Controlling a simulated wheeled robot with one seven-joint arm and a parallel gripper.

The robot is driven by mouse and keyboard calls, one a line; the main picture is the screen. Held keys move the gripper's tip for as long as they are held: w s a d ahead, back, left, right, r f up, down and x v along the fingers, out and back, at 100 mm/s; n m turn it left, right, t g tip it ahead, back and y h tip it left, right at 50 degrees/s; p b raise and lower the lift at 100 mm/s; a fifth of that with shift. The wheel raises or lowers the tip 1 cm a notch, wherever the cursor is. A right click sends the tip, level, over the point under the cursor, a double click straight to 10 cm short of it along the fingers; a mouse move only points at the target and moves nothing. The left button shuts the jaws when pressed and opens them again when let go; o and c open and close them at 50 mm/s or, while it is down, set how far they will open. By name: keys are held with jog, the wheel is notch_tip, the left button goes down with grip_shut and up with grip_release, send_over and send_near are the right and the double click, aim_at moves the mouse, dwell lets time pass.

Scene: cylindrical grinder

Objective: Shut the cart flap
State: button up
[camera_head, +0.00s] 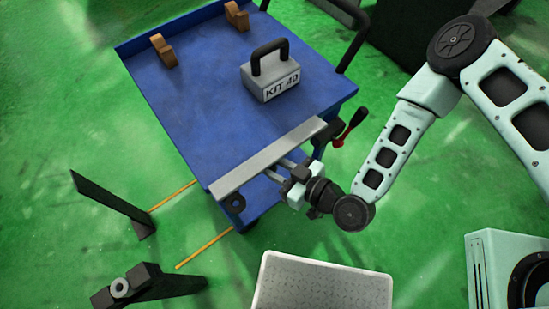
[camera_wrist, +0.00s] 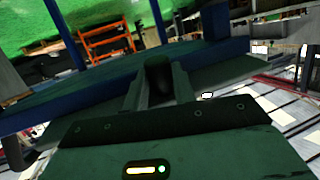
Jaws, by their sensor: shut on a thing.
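The blue cart (camera_head: 200,115) stands in the middle of the head view. Its flap (camera_head: 255,163) is a long pale grey strip along the cart's near edge; its exact tilt is hard to judge. My gripper (camera_head: 278,172) is at the flap's near side, around the middle of its length, with its fingers reaching to it. In the wrist view, the fingers of my gripper (camera_wrist: 158,88) close around a dark rounded piece (camera_wrist: 158,73) by the flap, seemingly its handle. The exact contact is in shadow.
A grey block marked KIT 40 (camera_head: 275,82) and two brown brackets (camera_head: 163,50) (camera_head: 236,17) sit on the cart. A red-and-black lever (camera_head: 350,128) is at its right corner. A pale perforated tray (camera_head: 320,285) is nearby. Black stands (camera_head: 112,205) (camera_head: 150,287) are at left.

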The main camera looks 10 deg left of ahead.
aim_at(275, 163)
notch_tip(275, 163, up, 3)
jog(key=g+h+p, duration=0.1)
jog(key=h+p, duration=0.1)
jog(key=p, duration=0.1)
jog(key=g+h+p, duration=0.1)
jog(key=p, duration=0.2)
jog(key=shift+s+d+m+h+p, duration=0.1)
jog(key=shift+m+h+p, duration=0.2)
jog(key=shift+h, duration=0.1)
jog(key=g+h+p, duration=0.1)
jog(key=r+g+h+p, duration=0.1)
jog(key=p, duration=0.1)
jog(key=shift+w+a+r+m+g+h, duration=0.2)
jog(key=shift+m+g+h, duration=0.1)
jog(key=shift+h, duration=0.1)
jog(key=h, duration=0.1)
jog(key=g+p, duration=0.1)
jog(key=r+g+h, duration=0.1)
jog(key=shift+w+a+m+h, duration=0.25)
jog(key=shift+a+m+h, duration=0.05)
jog(key=shift+a, duration=0.05)
jog(key=shift+w+a+r+g+h, duration=0.15)
jog(key=shift+r+g+h, duration=0.05)
jog(key=shift+g+h, duration=0.4)
jog(key=shift+w+a+r+g+h, duration=0.15)
jog(key=shift+g+h, duration=0.35)
jog(key=shift+h, duration=0.2)
jog(key=o, duration=0.7)
jog(key=shift+r, duration=0.1)
